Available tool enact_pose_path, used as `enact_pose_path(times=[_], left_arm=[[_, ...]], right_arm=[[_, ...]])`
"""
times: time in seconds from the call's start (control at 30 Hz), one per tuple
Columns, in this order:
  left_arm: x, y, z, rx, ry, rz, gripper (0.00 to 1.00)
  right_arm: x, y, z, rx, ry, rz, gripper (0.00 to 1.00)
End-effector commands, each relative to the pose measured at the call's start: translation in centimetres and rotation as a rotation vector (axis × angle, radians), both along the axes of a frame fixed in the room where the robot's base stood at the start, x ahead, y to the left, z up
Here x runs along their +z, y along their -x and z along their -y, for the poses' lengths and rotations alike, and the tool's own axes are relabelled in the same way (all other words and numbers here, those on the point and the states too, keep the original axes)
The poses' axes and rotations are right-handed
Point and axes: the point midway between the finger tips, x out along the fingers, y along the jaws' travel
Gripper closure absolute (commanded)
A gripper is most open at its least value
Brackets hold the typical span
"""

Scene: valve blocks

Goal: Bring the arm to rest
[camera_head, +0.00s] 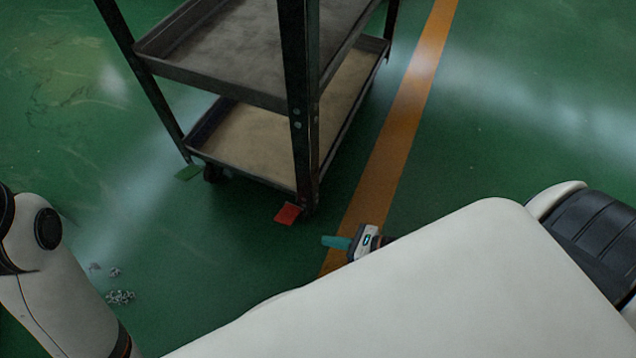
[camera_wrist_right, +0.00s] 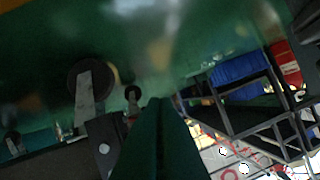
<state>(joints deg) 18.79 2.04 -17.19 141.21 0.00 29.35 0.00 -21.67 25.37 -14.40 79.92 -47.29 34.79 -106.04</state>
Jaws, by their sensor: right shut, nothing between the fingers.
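My right gripper (camera_head: 330,242) shows in the head view as teal fingers on a white and black body, past the edge of my white body. It hangs over the floor near the orange line, to the lower right of the cart's red foot marker. In the right wrist view its dark green fingers (camera_wrist_right: 157,125) are together with nothing between them. My left arm comes in at the left edge of the head view; its gripper is out of the frame.
A dark metal cart (camera_head: 210,76) with two visible shelves stands ahead on the green floor. A red patch (camera_head: 288,214) and a green patch (camera_head: 188,172) lie near its feet. An orange line (camera_head: 400,130) runs beside it. Small bits (camera_head: 120,297) lie on the floor at left. Dark wheels (camera_wrist_right: 88,80) show in the wrist view.

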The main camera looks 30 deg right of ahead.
Motion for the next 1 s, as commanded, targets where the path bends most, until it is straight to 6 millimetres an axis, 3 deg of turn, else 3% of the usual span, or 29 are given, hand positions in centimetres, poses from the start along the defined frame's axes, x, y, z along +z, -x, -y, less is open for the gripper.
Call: enact_pose_path(times=[0.63,0.73,0.87,0.97,1.0], left_arm=[[-0.2,-0.2,0.0,0.0,0.001,-0.009,0.64],[-0.1,-0.2,0.0,0.0,0.001,-0.013,0.64],[-0.2,-0.7,-0.1,-0.002,0.002,-0.038,0.64],[-0.4,-1.1,-0.2,-0.004,0.005,-0.073,0.64],[-0.6,-1.3,-0.2,-0.005,0.005,-0.089,0.64]], right_arm=[[0.1,0.5,0.5,0.0,0.001,-0.001,1.0],[0.9,0.2,0.0,-0.006,-0.028,-0.002,1.0],[5.3,-1.1,-2.4,-0.037,-0.204,-0.023,1.0],[11.5,-2.6,-5.2,-0.06,-0.457,-0.062,1.0],[14.4,-3.2,-6.3,-0.061,-0.574,-0.083,1.0]])
